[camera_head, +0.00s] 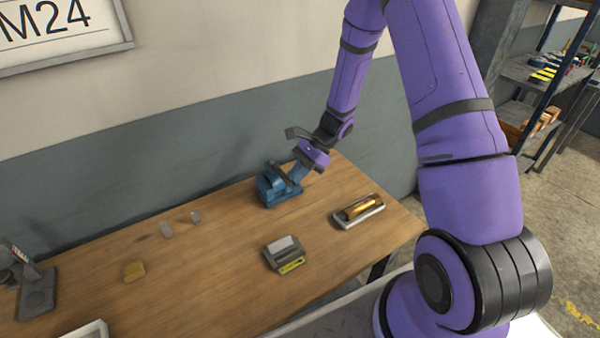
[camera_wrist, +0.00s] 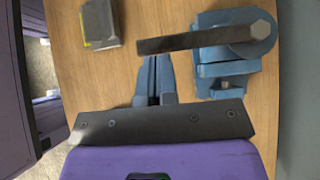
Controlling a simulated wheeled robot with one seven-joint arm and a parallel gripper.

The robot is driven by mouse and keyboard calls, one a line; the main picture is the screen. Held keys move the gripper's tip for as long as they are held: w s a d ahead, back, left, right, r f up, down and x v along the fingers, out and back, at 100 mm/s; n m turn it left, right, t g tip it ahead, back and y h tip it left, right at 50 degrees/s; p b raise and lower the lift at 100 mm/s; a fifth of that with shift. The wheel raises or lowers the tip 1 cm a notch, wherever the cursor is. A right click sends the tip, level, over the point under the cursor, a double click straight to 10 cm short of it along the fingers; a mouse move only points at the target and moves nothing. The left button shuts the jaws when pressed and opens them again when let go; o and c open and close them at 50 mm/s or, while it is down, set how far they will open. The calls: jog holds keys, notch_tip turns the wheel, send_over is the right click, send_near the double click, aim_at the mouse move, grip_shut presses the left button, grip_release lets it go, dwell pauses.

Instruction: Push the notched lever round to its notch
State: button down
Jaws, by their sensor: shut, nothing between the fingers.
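A blue vise-like device (camera_head: 270,190) stands near the back edge of the wooden table. In the wrist view its blue body (camera_wrist: 222,62) carries a dark flat lever (camera_wrist: 190,41), which runs left from a grey hex-headed pivot (camera_wrist: 263,29). My gripper (camera_wrist: 153,62) is shut and empty. Its blue fingertips are right beside the lever's free end; I cannot tell whether they touch it. In the head view my gripper (camera_head: 297,176) is at the device's right side and partly covers it. I cannot make out the notch.
A grey box with a yellow label (camera_head: 284,253) is in front of the device; it also shows in the wrist view (camera_wrist: 101,23). A tray with a brass-coloured cylinder (camera_head: 359,210) is to the right. The wall runs behind the table.

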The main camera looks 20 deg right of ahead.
jog(key=shift+a, duration=0.1)
jog(key=shift+s+a+m+t, duration=0.2)
jog(key=shift+a+m+t, duration=0.3)
jog(key=shift+m, duration=0.1)
jog(key=shift+s+a+m+t, duration=0.2)
jog(key=shift+a+m+t, duration=0.25)
jog(key=shift+m, duration=0.15)
jog(key=shift+s+a, duration=0.1)
jog(key=shift+a, duration=1.1)
jog(key=shift+d, duration=0.15)
